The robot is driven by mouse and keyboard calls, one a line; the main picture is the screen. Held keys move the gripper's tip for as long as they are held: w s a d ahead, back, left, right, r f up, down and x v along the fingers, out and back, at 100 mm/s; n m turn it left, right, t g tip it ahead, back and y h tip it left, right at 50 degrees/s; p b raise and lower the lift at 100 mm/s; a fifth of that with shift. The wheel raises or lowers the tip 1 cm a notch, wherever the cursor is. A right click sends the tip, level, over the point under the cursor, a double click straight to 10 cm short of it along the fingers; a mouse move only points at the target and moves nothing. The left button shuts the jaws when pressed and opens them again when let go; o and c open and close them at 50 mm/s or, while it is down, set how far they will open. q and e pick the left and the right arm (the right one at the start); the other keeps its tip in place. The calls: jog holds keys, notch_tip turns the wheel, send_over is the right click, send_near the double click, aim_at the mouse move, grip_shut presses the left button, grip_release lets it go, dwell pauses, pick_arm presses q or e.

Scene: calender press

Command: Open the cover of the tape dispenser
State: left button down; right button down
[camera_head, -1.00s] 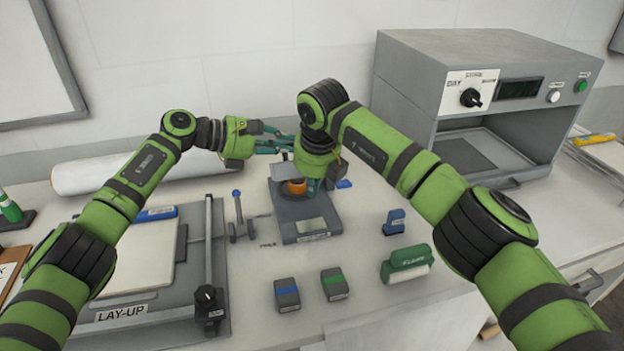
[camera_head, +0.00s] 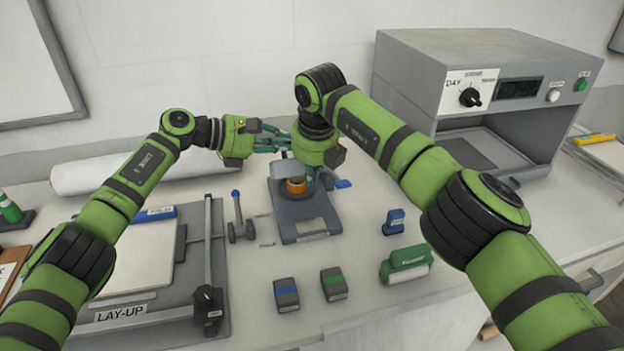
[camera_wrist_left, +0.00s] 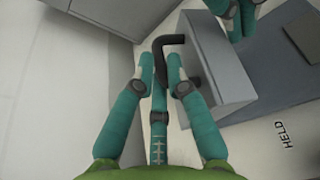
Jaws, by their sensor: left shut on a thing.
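The tape dispenser (camera_head: 304,229) is a dark grey unit on the counter with an orange roll (camera_head: 296,187) showing near its back. A lighter grey box-like part (camera_head: 281,169) stands behind the roll; I take it for the cover. My left gripper (camera_head: 277,139) reaches it from the left. In the left wrist view its fingertips (camera_wrist_left: 160,72) are closed around a black bent handle (camera_wrist_left: 167,42) beside a grey box (camera_wrist_left: 222,80). My right gripper (camera_head: 312,176) points down just right of the roll. Its fingertips are partly hidden and their opening is unclear.
A lay-up board (camera_head: 130,285) lies left, with a blue-knobbed tool (camera_head: 238,215) beside the dispenser. A grey machine (camera_head: 410,95) stands back right.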

pick_arm(q)
jog(key=shift+s+d, duration=0.2)
jog(key=shift+d, duration=0.1)
pick_arm(e)
jog(key=shift+w+r, duration=0.25)
jog(key=shift+r, duration=0.15)
pick_arm(q)
jog(key=c, duration=1.3)
grip_release()
jog(key=shift+s+f, duration=0.1)
jog(key=shift+s, duration=0.05)
pick_arm(e)
jog(key=shift+s, duration=0.1)
pick_arm(q)
jog(key=shift+a, duration=0.1)
